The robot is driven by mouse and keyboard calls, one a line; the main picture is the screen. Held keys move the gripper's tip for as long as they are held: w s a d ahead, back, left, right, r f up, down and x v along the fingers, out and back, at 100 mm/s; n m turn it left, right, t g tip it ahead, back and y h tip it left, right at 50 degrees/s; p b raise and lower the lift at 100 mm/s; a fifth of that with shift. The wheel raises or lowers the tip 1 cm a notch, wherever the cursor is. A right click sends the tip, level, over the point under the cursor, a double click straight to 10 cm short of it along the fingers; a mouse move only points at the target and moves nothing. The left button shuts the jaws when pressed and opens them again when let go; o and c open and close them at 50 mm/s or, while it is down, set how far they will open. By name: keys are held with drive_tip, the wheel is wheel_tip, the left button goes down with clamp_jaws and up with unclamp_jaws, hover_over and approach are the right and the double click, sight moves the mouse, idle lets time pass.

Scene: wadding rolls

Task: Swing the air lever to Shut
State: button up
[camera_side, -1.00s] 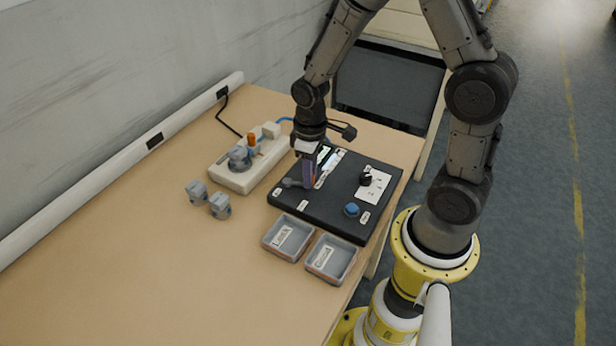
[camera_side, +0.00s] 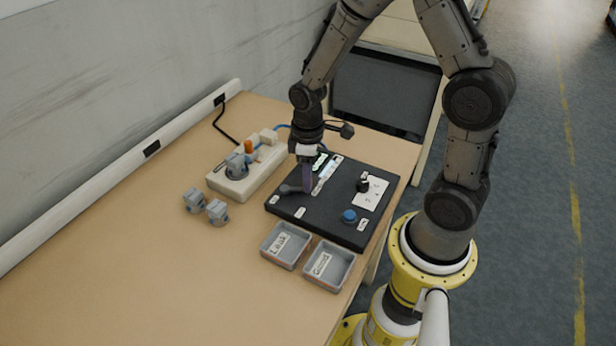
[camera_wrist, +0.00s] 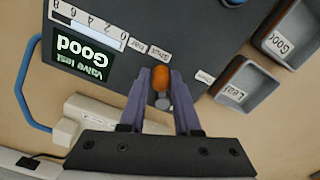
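The air lever has a grey base and arm (camera_side: 290,188) at the left corner of the black panel in the side view. Its orange grip (camera_wrist: 160,84) shows in the wrist view, close to the "Shut" label (camera_wrist: 160,52). My gripper (camera_side: 307,190) points straight down over the lever's end. Its two purple fingers (camera_wrist: 160,75) lie close against both sides of the orange grip, so it looks shut on it. In the side view the fingers hide the grip. Another label (camera_wrist: 205,77), too blurred to read surely, sits to the right of the lever.
The black panel (camera_side: 325,218) carries a display reading "Good" (camera_wrist: 78,48), a black knob (camera_side: 362,185) and a blue button (camera_side: 349,216). A white fixture (camera_side: 232,184) stands behind-left. Two grey blocks (camera_side: 207,205) and trays marked Leak (camera_side: 284,262) and Good (camera_side: 325,275) lie nearby.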

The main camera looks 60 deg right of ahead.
drive_tip(key=o, duration=0.3)
drive_tip(key=shift+o, duration=0.2)
wheel_tip(320, 180, up, 14)
idle(0.4)
drive_tip(key=shift+f, duration=0.1)
drive_tip(key=s+a+r+t, duration=0.3)
drive_tip(key=s+r+t, duration=0.1)
drive_tip(key=s+r, duration=0.4)
drive_tip(key=s+a+m+t, duration=0.1)
drive_tip(key=s+m, duration=0.3)
drive_tip(key=s, duration=0.2)
drive_tip(key=shift+s+a+f+t, duration=0.15)
drive_tip(key=shift+a+f+t, duration=0.05)
drive_tip(key=shift+f+t, duration=0.1)
